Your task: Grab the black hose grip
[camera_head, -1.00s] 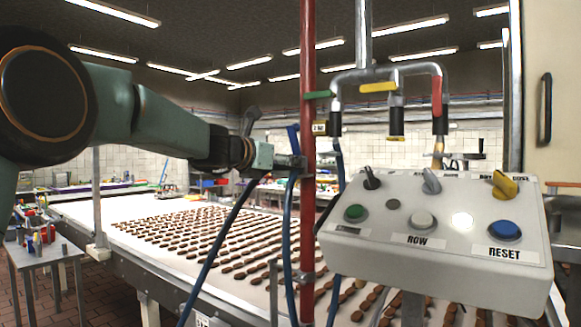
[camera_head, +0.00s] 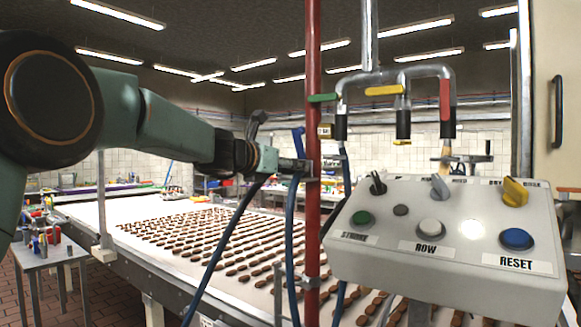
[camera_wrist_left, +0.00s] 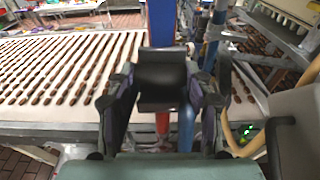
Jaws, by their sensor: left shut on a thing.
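The black hose grip (camera_wrist_left: 162,78) shows in the left wrist view as a dark block between the two fingers of my left gripper (camera_wrist_left: 163,98). The fingers are shut on its sides. In the head view, my left gripper (camera_head: 290,164) is at the red pole (camera_head: 313,110), close by a blue upright part (camera_head: 298,142). The grip itself is mostly hidden there behind the gripper. Blue hoses (camera_head: 292,230) hang below the gripper. My right gripper is not in view.
A grey control box (camera_head: 445,245) with knobs and buttons stands close on the right. A conveyor (camera_head: 130,205) with rows of brown biscuits runs behind. Pipes with coloured valve handles (camera_head: 385,91) rise above the box. A small table (camera_head: 60,255) stands at left.

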